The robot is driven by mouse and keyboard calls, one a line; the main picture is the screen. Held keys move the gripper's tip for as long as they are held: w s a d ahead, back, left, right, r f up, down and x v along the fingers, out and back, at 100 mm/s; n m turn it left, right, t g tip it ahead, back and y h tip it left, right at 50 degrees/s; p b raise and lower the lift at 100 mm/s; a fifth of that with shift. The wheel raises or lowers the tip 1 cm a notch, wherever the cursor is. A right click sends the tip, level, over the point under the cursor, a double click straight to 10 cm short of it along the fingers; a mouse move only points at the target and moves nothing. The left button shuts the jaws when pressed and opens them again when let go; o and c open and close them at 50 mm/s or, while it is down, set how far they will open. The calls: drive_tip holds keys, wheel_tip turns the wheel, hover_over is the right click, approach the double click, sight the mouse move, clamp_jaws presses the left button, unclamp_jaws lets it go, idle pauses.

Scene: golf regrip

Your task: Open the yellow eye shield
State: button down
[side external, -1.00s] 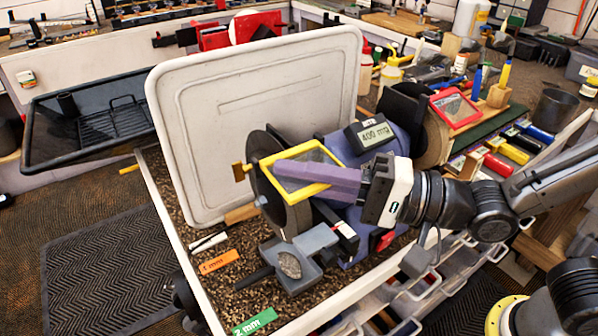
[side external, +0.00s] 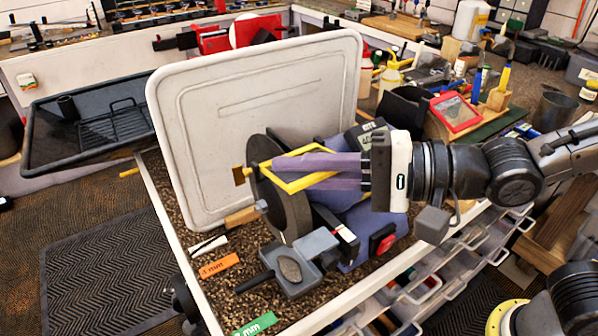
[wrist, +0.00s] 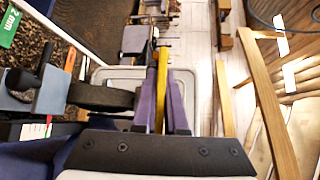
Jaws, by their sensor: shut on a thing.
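The yellow eye shield (side external: 297,185) is a yellow frame above the dark grinding wheel (side external: 278,200) of the blue bench grinder (side external: 362,215). My gripper (side external: 312,168) reaches in from the right with its purple fingers on the shield frame. In the wrist view my gripper (wrist: 163,100) has one purple finger on each side of the yellow eye shield (wrist: 161,88), which shows edge-on as a narrow strip. The gripper is shut on it. My wrist hides part of the grinder and its display.
A pale upright board (side external: 255,110) stands behind the wheel. A grey tool rest (side external: 290,268) sits in front of it, and a red button (side external: 383,240) is on the grinder's front.

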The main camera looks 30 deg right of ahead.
drive_tip(key=shift+w+r+m+g+h, duration=0.1)
drive_tip(key=shift+r+m+g+h, duration=0.25)
drive_tip(key=shift+m+g, duration=0.15)
drive_tip(key=shift+r+m+g, duration=0.15)
drive_tip(key=shift+m+g, duration=0.15)
drive_tip(key=shift+g, duration=0.1)
idle(0.4)
drive_tip(key=c, duration=1)
unclamp_jaws()
drive_tip(key=shift+o, duration=0.2)
drive_tip(key=shift+f+t, duration=0.2)
drive_tip(key=shift+t, duration=0.1)
